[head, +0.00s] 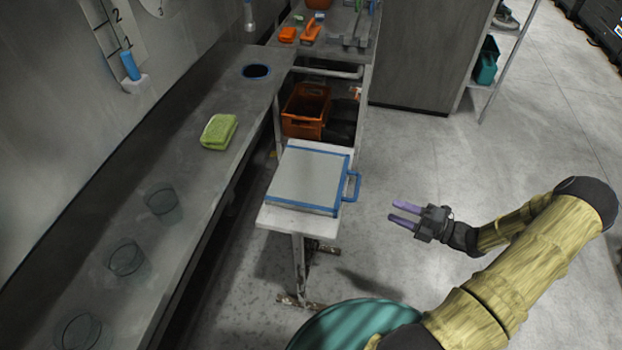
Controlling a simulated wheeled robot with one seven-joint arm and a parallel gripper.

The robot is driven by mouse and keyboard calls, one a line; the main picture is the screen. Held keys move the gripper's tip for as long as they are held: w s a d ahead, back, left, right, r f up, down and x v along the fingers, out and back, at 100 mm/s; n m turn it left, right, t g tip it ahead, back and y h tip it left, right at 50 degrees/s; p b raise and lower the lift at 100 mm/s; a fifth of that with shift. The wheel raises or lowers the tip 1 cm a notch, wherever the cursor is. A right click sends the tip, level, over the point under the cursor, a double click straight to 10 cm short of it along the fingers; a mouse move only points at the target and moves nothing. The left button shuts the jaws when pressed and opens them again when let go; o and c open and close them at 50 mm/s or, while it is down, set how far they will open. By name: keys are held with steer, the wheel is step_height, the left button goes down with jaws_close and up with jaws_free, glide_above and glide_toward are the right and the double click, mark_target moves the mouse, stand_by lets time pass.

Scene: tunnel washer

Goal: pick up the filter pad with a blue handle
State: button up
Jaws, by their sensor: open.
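The filter pad (307,178) is a flat grey-white square with a blue edge. Its blue handle (352,186) sticks out from its right side. The pad lies flat on a small white stand (300,222), with the handle toward my arm. My gripper (405,214) is open and empty, with two purple fingers pointing left toward the stand. It is to the right of the blue handle and apart from it. My yellow-sleeved arm comes in from the lower right.
A long grey counter (185,208) at left holds a green sponge (219,131) and several clear cups. An orange crate (305,111) sits on a shelf behind the pad. A teal round object (350,325) is at the bottom. The floor at right is clear.

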steer(key=x, duration=1)
steer(key=shift+w+a, duration=0.2)
steer(key=shift+a, duration=0.15)
steer(key=x, duration=0.5)
steer(key=shift+w+d+r, duration=0.1)
steer(key=shift+w, duration=0.25)
steer(key=shift+c, duration=0.2)
